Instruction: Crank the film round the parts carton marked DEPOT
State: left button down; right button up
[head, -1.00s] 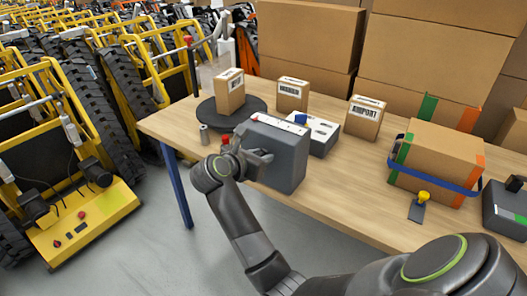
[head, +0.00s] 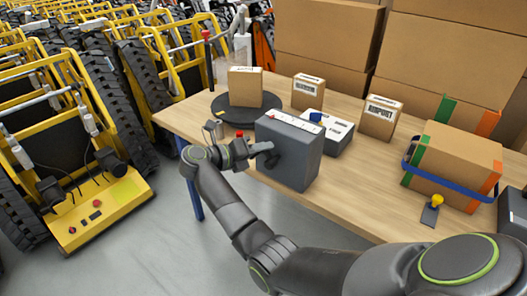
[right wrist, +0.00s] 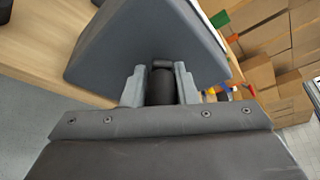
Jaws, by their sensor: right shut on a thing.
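A small brown carton (head: 244,88) stands on a dark round turntable (head: 272,102) at the table's far left; no label shows on its visible faces. A grey box-shaped crank unit (head: 296,160) stands at the table's front edge. My right gripper (head: 266,151) is at the unit's left side. In the right wrist view its fingers (right wrist: 161,88) are shut on a dark cylindrical crank handle (right wrist: 162,84) against the grey housing (right wrist: 145,45). I cannot make out film on the carton. My left gripper is not in view.
Two labelled cartons, one middle (head: 307,93) and one reading AIRPORT (head: 380,120), stand behind a white-topped device (head: 338,132). A strapped carton (head: 455,165) and a yellow-knobbed piece (head: 433,208) are at right. Yellow carriers (head: 100,215) fill the left.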

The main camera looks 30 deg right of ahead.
jog(key=shift+w+a+f+n+g+h+b, duration=0.15)
jog(key=shift+w+f+n+h+b, duration=0.25)
jog(key=shift+n, duration=0.7)
jog(key=shift+w+a+f+n+g+h+b, duration=0.1)
jog(key=shift+w+f+n+g+h+b, duration=0.1)
jog(key=shift+f+n+h+b, duration=0.65)
jog(key=shift+w+a+f+n+g+h+b, duration=0.15)
jog(key=shift+w+n+b, duration=0.15)
jog(key=shift+n, duration=1.05)
jog(key=shift+d, duration=0.1)
jog(key=shift+r, duration=0.15)
jog(key=o, duration=0.8)
jog(key=shift+o, duration=0.7)
jog(key=shift+n, duration=0.3)
